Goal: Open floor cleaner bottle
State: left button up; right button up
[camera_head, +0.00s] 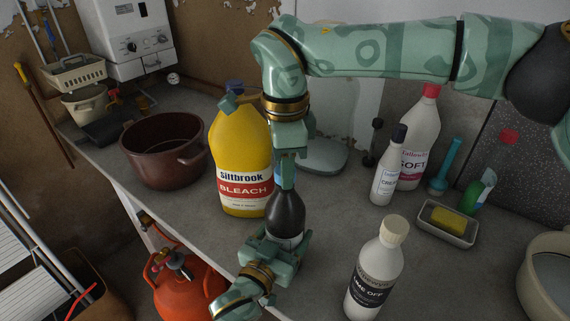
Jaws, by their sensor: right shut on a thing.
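A dark bottle (285,212) with a pale label low on its body stands roughly upright in the middle of the view. Its label cannot be read. My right gripper (287,160) comes down from above and is shut on the bottle's top, where a bit of blue shows. The fingers hide most of the cap. My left gripper (280,246) comes in from the bottom edge, with its fingers on either side of the lower body, and appears shut on it. The bottle's base is hidden behind this gripper.
A yellow bleach bottle (240,155) stands close on the left, with a brown pot (165,150) beyond it. A white lime remover bottle (376,270) stands at the front right. Farther right are white bottles (418,135) and a sponge dish (446,223).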

jog(key=shift+r, duration=0.2)
jog(key=shift+r, duration=0.85)
jog(key=shift+r, duration=2.05)
pick_arm(q)
jog(key=o, duration=2)
jog(key=shift+c, duration=0.2)
